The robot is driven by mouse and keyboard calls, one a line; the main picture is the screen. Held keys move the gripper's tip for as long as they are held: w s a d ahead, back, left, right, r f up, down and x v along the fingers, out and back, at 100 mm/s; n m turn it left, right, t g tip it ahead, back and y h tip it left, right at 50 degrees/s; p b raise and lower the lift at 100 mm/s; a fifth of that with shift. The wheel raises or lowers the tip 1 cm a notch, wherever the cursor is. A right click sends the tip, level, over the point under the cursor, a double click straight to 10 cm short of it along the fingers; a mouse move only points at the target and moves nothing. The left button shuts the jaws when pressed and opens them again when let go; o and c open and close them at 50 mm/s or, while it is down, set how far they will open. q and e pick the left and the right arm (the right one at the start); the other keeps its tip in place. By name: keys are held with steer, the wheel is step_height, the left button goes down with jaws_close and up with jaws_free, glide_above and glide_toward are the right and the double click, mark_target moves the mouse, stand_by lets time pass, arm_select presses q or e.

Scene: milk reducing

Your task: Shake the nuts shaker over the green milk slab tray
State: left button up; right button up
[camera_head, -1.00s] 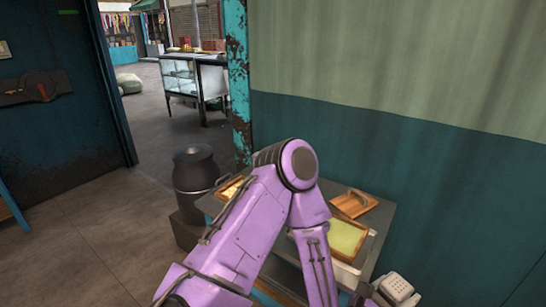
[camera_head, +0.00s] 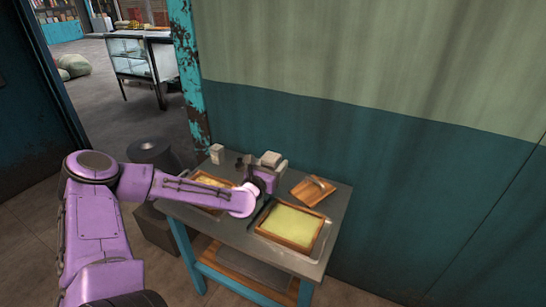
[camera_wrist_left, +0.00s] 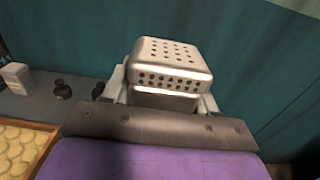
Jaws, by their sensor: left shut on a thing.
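The nuts shaker (camera_head: 270,158) is a pale metal box with holes in its top and side. My left gripper (camera_head: 266,174) is shut on it and holds it near the back of the table, behind the trays. The shaker also fills the middle of the left wrist view (camera_wrist_left: 172,62), between the pale fingers. The green milk slab tray (camera_head: 262,232) is wood-rimmed with a flat yellow-green slab. It lies in front of and to the right of the shaker. My right gripper is out of view.
A second wooden tray (camera_head: 207,175) with pale yellow pieces lies at the left, partly hidden by my arm. A wooden board with a handle (camera_head: 313,190) lies at the back right. A small white box (camera_head: 217,154) stands at the back left. The wall is close behind.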

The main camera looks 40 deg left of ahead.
arm_select(q)
steer(key=shift+a+m, duration=0.1)
steer(key=shift+m, duration=0.2)
steer(key=d+f+m+b, duration=0.1)
steer(key=f+m+b, duration=0.2)
steer(key=m, duration=0.4)
steer(key=d+f+m+b, duration=0.2)
steer(key=f+m, duration=0.3)
steer(key=m, duration=0.2)
steer(key=w+d+f+m+b, duration=0.1)
steer(key=f+m+b, duration=0.2)
steer(key=f+m, duration=0.2)
steer(key=shift+d+f+m+b, duration=0.15)
steer(key=shift+m+b, duration=0.2)
steer(key=shift+m, duration=0.75)
steer(key=shift+f+m+b, duration=0.35)
steer(key=shift+m+b, duration=0.05)
steer(key=shift+m, duration=0.2)
